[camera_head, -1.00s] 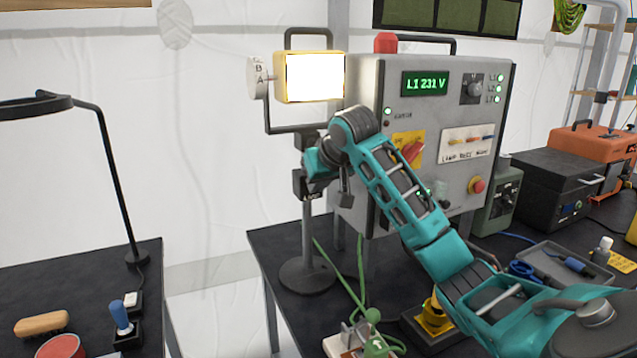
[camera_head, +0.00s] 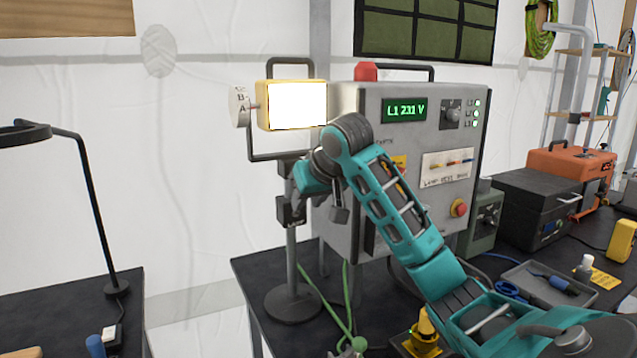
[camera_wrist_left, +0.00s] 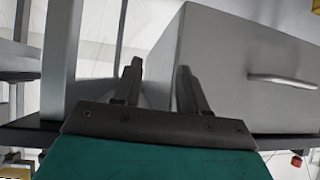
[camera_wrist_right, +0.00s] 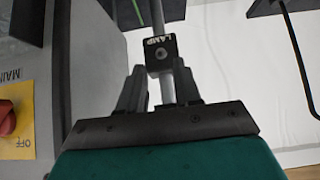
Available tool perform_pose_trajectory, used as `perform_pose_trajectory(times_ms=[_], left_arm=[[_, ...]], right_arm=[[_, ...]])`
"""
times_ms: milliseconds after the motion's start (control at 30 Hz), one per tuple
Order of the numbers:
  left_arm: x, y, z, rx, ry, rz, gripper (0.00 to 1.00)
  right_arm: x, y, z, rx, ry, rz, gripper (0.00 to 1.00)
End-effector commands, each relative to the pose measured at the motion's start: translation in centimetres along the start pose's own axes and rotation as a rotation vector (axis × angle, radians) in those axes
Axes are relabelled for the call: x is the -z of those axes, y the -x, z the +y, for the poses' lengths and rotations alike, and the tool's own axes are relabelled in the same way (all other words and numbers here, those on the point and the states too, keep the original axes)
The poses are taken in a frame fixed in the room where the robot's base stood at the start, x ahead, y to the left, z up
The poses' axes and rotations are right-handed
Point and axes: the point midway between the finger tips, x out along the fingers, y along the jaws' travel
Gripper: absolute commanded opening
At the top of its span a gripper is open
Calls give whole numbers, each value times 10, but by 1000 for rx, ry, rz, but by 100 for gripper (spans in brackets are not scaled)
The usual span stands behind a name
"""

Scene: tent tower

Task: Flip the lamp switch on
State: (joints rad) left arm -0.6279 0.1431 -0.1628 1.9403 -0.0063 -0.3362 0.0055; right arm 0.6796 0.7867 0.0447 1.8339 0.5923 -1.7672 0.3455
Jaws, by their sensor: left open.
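The work lamp (camera_head: 296,106) has a yellow frame and a bright white face on a dark stand. A small dark box marked LAMP (camera_head: 290,212) is on its pole; it also shows in the right wrist view (camera_wrist_right: 161,54), with a round dark spot on its face. My right gripper (camera_head: 299,190) is close to this box and partly covers it in the head view. In the right wrist view its fingers (camera_wrist_right: 161,92) are apart, the pole showing between them and the box just past the tips. The switch's position is unclear. My left gripper (camera_wrist_left: 157,85) is open and empty.
A grey control cabinet (camera_head: 440,150) with a green display stands just right of the lamp, beside my right arm. A black desk lamp (camera_head: 95,200) stands on the left table. A grey metal body with a handle (camera_wrist_left: 235,70) is near my left gripper.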

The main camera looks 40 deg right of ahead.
Motion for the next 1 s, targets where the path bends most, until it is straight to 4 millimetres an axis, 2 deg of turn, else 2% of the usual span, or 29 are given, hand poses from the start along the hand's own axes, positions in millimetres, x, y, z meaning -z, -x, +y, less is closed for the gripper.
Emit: perform_pose_trajectory(times_ms=[33, 200, 400, 567, 1000], left_arm=[[0, 0, 0, 0, 0, 0, 43], [0, 0, 0, 0, 0, 0, 43], [0, 0, 0, 0, 0, 1, 43], [1, 0, 0, 0, 0, 1, 43], [3, -1, 0, 1, -1, 6, 43]], right_arm=[[2, 13, 0, -1, 0, 7, 33], [1, 49, 0, 0, 0, 5, 33], [1, 75, 0, 0, -1, 3, 33], [0, 81, 0, 0, -1, 1, 33], [0, 81, 0, 0, -1, 0, 33]])
